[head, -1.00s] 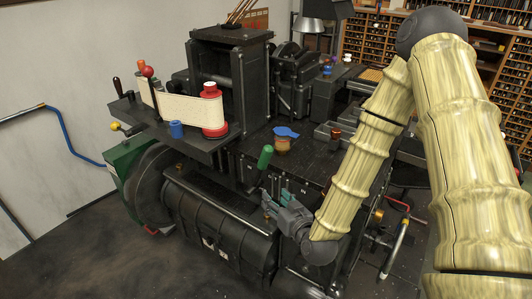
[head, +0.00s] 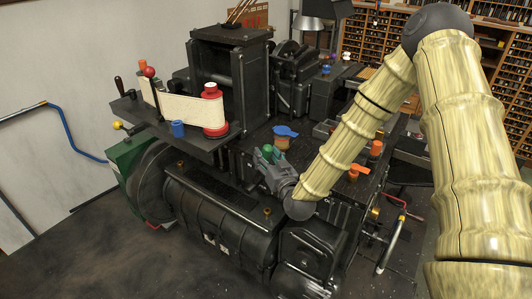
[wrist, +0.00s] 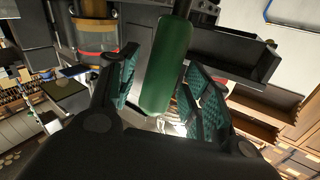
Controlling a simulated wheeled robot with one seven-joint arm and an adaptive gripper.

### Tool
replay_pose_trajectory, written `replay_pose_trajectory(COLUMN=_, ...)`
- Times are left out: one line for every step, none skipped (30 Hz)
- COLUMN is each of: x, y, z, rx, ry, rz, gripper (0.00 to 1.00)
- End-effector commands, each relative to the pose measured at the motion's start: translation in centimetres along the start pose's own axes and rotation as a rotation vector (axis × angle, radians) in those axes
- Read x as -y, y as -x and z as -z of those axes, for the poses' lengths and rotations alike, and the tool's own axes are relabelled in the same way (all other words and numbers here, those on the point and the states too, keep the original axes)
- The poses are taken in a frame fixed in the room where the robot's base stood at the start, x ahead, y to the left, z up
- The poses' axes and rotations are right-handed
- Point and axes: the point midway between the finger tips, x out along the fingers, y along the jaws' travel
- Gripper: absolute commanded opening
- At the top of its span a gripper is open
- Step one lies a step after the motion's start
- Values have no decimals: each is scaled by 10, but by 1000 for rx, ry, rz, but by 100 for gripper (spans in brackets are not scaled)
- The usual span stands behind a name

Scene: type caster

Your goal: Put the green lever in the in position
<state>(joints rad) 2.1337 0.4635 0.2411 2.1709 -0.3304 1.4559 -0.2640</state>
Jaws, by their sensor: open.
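The green lever (wrist: 168,62) has a long rounded green grip. In the wrist view it stands between the two open fingers of my gripper (wrist: 158,95), with a gap at least on the left side. Whether the right finger touches it, I cannot tell. In the head view my gripper (head: 268,160) is at the front edge of the machine's top, around the green lever (head: 267,149). Most of the lever is hidden there behind the fingers. The lever's lower shaft and pivot are hidden too.
A jar with a blue lid (head: 284,132) stands close behind the lever. A dark cylindrical housing (head: 215,212) lies below and in front. An orange handle (head: 357,172) is to the right, near my arm. A red and white spool (head: 213,112) is at the left.

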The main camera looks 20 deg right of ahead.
Motion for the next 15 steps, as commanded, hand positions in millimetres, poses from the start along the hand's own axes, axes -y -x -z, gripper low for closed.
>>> replay_pose_trajectory(x=0, y=-4, z=1, rx=0, ry=0, rz=0, gripper=49)
replay_pose_trajectory(x=0, y=-6, z=0, rx=1, ry=0, rz=0, gripper=49)
replay_pose_trajectory(x=0, y=-8, z=0, rx=2, ry=0, rz=1, gripper=49)
replay_pose_trajectory(x=0, y=-10, z=0, rx=2, ry=0, rz=1, gripper=49)
replay_pose_trajectory(x=0, y=-11, z=0, rx=2, ry=0, rz=1, gripper=49)
replay_pose_trajectory(x=0, y=-12, z=0, rx=1, ry=0, rz=0, gripper=49)
replay_pose_trajectory(x=0, y=-12, z=0, rx=1, ry=0, rz=0, gripper=49)
replay_pose_trajectory(x=0, y=-13, z=-1, rx=1, ry=0, rz=0, gripper=49)
replay_pose_trajectory(x=0, y=-13, z=-1, rx=1, ry=0, rz=0, gripper=49)
replay_pose_trajectory(x=0, y=-13, z=-1, rx=1, ry=0, rz=0, gripper=49)
replay_pose_trajectory(x=0, y=-13, z=-1, rx=1, ry=0, rz=0, gripper=49)
replay_pose_trajectory(x=0, y=-13, z=-1, rx=1, ry=0, rz=0, gripper=49)
replay_pose_trajectory(x=0, y=-12, z=-1, rx=1, ry=0, rz=0, gripper=49)
replay_pose_trajectory(x=0, y=-12, z=-1, rx=1, ry=0, rz=0, gripper=49)
replay_pose_trajectory(x=0, y=-12, z=-1, rx=1, ry=0, rz=0, gripper=45)
